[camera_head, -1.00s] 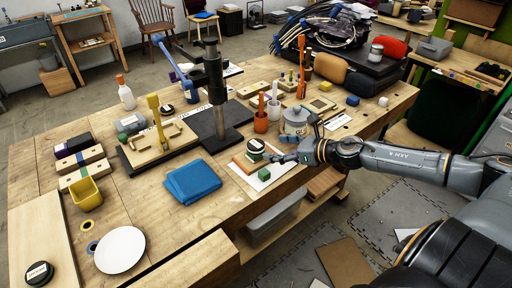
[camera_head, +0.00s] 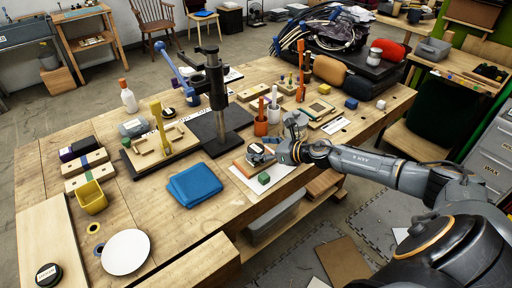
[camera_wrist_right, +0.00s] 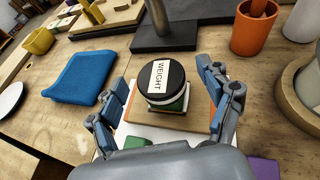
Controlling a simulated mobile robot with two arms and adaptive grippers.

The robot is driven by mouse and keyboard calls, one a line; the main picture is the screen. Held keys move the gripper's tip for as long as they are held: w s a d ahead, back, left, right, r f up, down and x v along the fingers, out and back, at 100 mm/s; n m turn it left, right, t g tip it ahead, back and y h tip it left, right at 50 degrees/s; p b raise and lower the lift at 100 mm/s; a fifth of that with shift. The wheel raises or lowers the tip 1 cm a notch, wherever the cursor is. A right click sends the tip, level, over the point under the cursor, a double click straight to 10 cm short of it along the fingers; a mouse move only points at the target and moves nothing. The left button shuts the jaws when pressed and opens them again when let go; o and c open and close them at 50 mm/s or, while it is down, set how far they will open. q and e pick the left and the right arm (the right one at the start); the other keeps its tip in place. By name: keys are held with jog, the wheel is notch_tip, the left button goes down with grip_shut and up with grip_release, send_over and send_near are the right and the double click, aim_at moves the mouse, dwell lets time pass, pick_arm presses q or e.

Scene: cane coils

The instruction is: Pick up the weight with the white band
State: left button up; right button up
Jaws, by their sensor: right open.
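A round black weight (camera_wrist_right: 178,88) with a white strip reading "WEIGHT" across its top sits on a small stack of blocks in the right wrist view. In the head view the weight (camera_head: 256,150) is partly hidden by my right gripper (camera_head: 275,150). In the wrist view the open fingers of my right gripper (camera_wrist_right: 162,78) stand on either side of the weight, with gaps and nothing gripped. Another black disc with a white label (camera_head: 48,274) lies at the table's near left in the head view. My left gripper is out of view.
Under the stack are an orange-brown board (camera_wrist_right: 185,121) and white paper. A green cube (camera_head: 264,178) is close by. A blue cloth (camera_head: 194,184), black stand base (camera_wrist_right: 165,38) and orange cup (camera_wrist_right: 252,30) surround the area.

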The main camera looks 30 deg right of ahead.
jog(key=shift+x, duration=1)
grip_shut()
jog(key=shift+r, duration=0.1)
